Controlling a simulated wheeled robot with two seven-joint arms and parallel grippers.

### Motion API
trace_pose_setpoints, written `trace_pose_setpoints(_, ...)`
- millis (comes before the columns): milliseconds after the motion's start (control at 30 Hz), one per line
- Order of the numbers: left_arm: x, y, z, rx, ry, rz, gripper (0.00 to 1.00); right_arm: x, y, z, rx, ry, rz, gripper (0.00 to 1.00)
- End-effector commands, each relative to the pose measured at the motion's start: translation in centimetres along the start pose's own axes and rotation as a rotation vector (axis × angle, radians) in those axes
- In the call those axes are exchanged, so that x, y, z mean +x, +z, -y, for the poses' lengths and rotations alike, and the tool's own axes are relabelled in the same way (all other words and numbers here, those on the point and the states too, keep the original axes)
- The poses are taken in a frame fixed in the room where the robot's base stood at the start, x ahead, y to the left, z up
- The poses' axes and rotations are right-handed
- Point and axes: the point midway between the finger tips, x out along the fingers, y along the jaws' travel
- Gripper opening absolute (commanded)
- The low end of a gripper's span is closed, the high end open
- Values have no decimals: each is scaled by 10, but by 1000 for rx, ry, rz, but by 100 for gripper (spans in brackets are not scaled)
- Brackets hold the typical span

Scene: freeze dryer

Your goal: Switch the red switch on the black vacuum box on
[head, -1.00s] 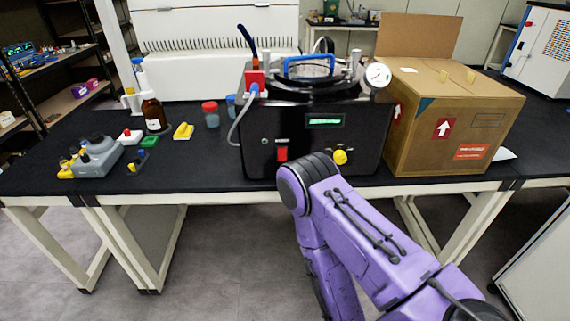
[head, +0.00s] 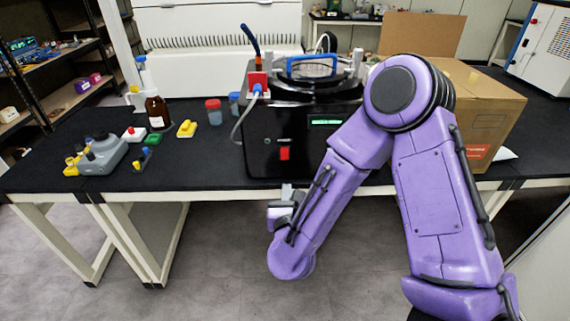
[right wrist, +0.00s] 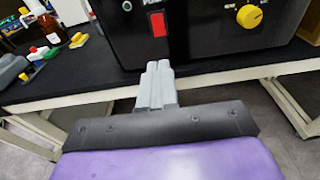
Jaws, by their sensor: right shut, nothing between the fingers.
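The black vacuum box (head: 262,140) stands on the black bench, with a lit green display on its front. Its red switch (head: 285,153) is on the lower front face. It also shows in the right wrist view (right wrist: 158,24), above my fingertips. My right gripper (head: 287,189) is below and in front of the switch, near the bench's front edge, apart from the box. In the right wrist view its fingers (right wrist: 157,66) are closed together and empty. The yellow knob (right wrist: 249,16) is right of the switch; my arm hides it in the head view. My left gripper is not in view.
A cardboard box (head: 497,125) stands right of the vacuum box, partly behind my right arm. A brown bottle (head: 157,112), a yellow block (head: 187,129) and a grey device (head: 98,156) stand on the left. The bench (head: 215,165) is clear just left of the vacuum box.

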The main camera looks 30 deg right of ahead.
Motion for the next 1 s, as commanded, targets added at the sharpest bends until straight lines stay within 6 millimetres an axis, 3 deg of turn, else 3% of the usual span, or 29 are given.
trace_pose_setpoints(167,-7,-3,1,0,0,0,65,18,2,0,-2,-2,0,0)
trace_pose_setpoints(500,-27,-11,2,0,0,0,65,91,2,0,-5,-2,0,0)
trace_pose_setpoints(700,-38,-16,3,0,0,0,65,125,2,1,-5,-1,-1,0)
trace_pose_setpoints(1000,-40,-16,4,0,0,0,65,140,-1,0,-5,1,-2,0)
